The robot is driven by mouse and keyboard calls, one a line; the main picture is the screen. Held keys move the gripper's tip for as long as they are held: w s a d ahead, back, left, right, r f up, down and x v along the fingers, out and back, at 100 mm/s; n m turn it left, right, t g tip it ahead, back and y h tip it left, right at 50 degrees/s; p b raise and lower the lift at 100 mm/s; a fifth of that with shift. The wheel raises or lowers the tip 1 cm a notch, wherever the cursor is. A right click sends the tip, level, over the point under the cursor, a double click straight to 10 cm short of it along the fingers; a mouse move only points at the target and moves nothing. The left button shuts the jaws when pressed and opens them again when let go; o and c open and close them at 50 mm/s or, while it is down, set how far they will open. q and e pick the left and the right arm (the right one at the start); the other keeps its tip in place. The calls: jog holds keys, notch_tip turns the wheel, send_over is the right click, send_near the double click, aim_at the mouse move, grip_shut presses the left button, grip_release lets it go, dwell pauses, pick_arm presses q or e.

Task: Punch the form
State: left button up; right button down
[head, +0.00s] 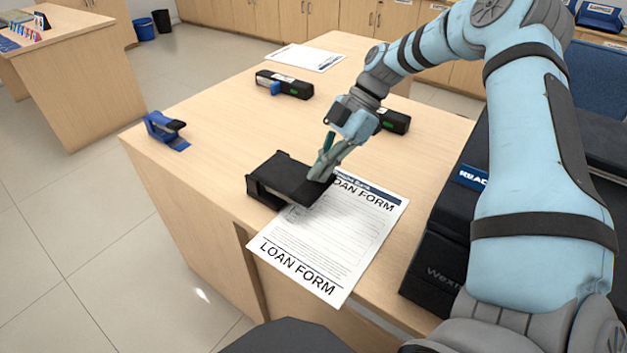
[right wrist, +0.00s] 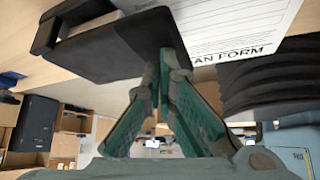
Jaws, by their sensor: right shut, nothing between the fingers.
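The loan form (head: 330,245) is a white printed sheet lying on the wooden counter, its near end reaching the front edge. The black hole punch (head: 275,178) stands at the form's left side, and the two meet or overlap there; I cannot tell whether the paper is in its slot. My right gripper (head: 322,172) is shut and empty, its fingertips at the right end of the punch's top. In the right wrist view the closed fingertips (right wrist: 165,55) are against or very near the black punch (right wrist: 120,45), with the form (right wrist: 235,25) beside it. My left gripper is not in view.
A blue stapler-like tool (head: 166,130) sits at the counter's left. Black boxes (head: 445,245) stand at the right.

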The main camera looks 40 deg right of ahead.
aim_at(332, 175)
notch_tip(332, 175, down, 4)
jog(key=b, duration=0.3)
jog(key=shift+f, duration=0.1)
jog(key=shift+s+d+r+p, duration=0.1)
jog(key=shift+d+r+p, duration=0.25)
jog(key=shift+d, duration=0.2)
jog(key=shift+d+r+p, duration=0.25)
jog(key=shift+d+p, duration=0.1)
jog(key=shift+d, duration=0.65)
jog(key=v, duration=1.2)
jog(key=shift+s, duration=0.1)
